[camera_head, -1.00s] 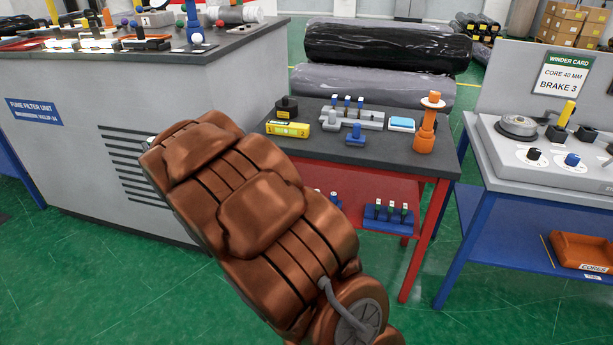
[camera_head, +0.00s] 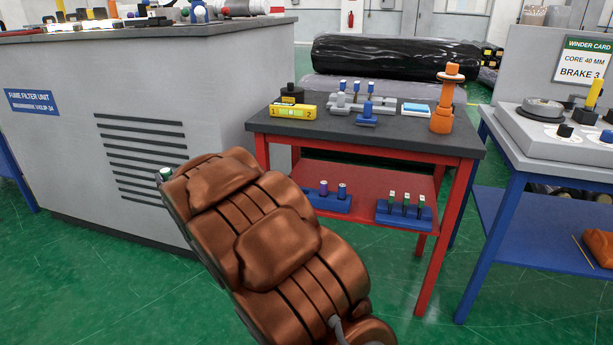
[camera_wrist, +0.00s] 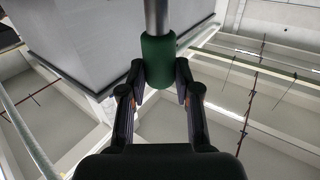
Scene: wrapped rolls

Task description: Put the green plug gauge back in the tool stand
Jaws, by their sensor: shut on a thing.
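The green plug gauge (camera_wrist: 159,62) is in my gripper (camera_wrist: 165,84) in the wrist view. The fingers are shut on its green handle, and its grey metal shaft points up out of the picture. In the head view my brown arm hides the gripper; a small green and pale tip (camera_head: 166,174) shows past its far end. On the red table's lower shelf, a blue stand (camera_head: 330,203) holds a purple and a blue piece, with bare room at its left end. I cannot tell for sure that this is the tool stand.
A second blue rack (camera_head: 404,216) with several white-topped pieces stands right of it. The dark tabletop (camera_head: 385,130) above carries a yellow level (camera_head: 293,112), a grey holder and an orange post (camera_head: 444,100). A grey cabinet (camera_head: 100,120) stands left. Green floor lies open in front.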

